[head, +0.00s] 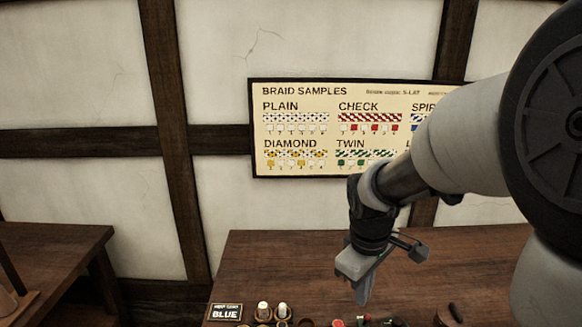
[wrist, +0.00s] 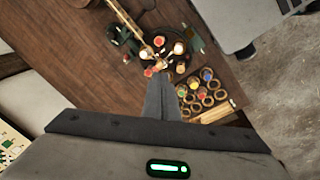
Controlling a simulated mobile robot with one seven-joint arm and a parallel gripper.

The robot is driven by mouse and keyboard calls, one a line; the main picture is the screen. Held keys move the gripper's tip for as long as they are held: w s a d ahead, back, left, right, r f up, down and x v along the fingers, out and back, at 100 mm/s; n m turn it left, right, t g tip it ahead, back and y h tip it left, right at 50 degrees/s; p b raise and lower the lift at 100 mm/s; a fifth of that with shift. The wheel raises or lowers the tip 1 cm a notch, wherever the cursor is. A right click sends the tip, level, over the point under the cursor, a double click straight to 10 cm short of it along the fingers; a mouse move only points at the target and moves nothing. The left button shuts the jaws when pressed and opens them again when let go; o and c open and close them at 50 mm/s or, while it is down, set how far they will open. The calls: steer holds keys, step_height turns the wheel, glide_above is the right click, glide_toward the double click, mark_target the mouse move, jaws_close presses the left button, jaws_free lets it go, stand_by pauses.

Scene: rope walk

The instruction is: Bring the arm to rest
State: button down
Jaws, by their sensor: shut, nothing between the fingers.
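My gripper (head: 362,293) hangs from my arm at the right of the head view, pointing down above the dark wooden table (head: 290,249). In the wrist view its fingers (wrist: 161,97) are together with nothing between them. Beyond the fingertips, a round dark stand (wrist: 172,52) holds several bobbins with light and red tops. The gripper looks apart from everything on the table.
A wooden rack (wrist: 203,113) with several round holders and coloured bobbins lies beside the stand. A small sign reading BLUE (head: 226,312) is at the table's front left. A braid samples board (head: 300,165) hangs behind. Another table (head: 50,262) stands left.

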steer(key=s+a+r+m+t+y, duration=0.1)
steer(key=s+r+m+t, duration=0.2)
steer(key=s+r+m, duration=0.5)
steer(key=s+r, duration=0.4)
steer(key=s, duration=0.2)
steer(key=shift+s+t, duration=0.25)
steer(key=shift+t, duration=0.15)
steer(key=w+f+n+g+b, duration=0.2)
steer(key=w+f+b, duration=0.3)
steer(key=f, duration=0.9)
steer(key=w+f+n+g+b, duration=0.3)
steer(key=w+f+b, duration=0.3)
steer(key=w+f, duration=0.6)
steer(key=shift+w+f+n+g, duration=0.15)
steer(key=shift+f+n+g, duration=0.2)
steer(key=shift+f, duration=1.15)
